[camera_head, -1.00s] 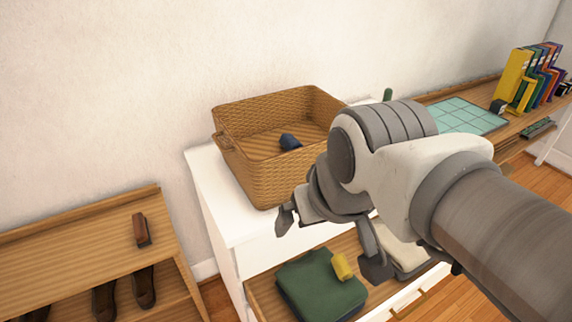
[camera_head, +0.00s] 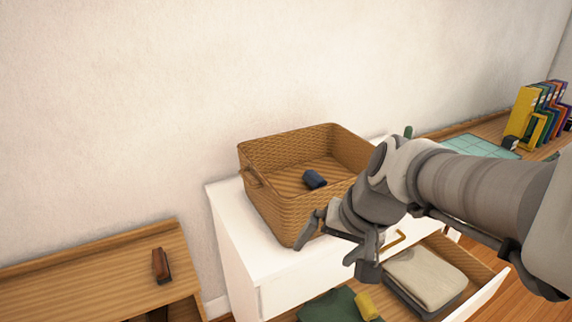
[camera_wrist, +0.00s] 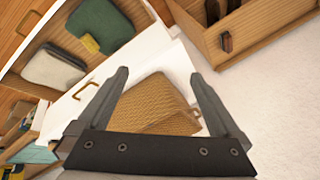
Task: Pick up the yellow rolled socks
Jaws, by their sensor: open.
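The yellow rolled socks (camera_head: 366,305) lie in the open drawer at the right edge of a folded green cloth (camera_head: 334,307). In the wrist view the yellow socks (camera_wrist: 91,43) show at the lower edge of the green cloth (camera_wrist: 101,27). My gripper (camera_head: 333,258) is open and empty, in front of the wicker basket and above the drawer. In the wrist view its two fingers (camera_wrist: 158,80) are spread wide with nothing between them but the more distant dresser and basket.
A wicker basket (camera_head: 284,215) holding a dark blue rolled item (camera_head: 314,179) stands on the white dresser (camera_head: 226,212). Folded beige cloth (camera_head: 425,277) lies in the drawer's right part. A low wooden shelf (camera_head: 92,266) with a brush (camera_head: 160,265) stands at left.

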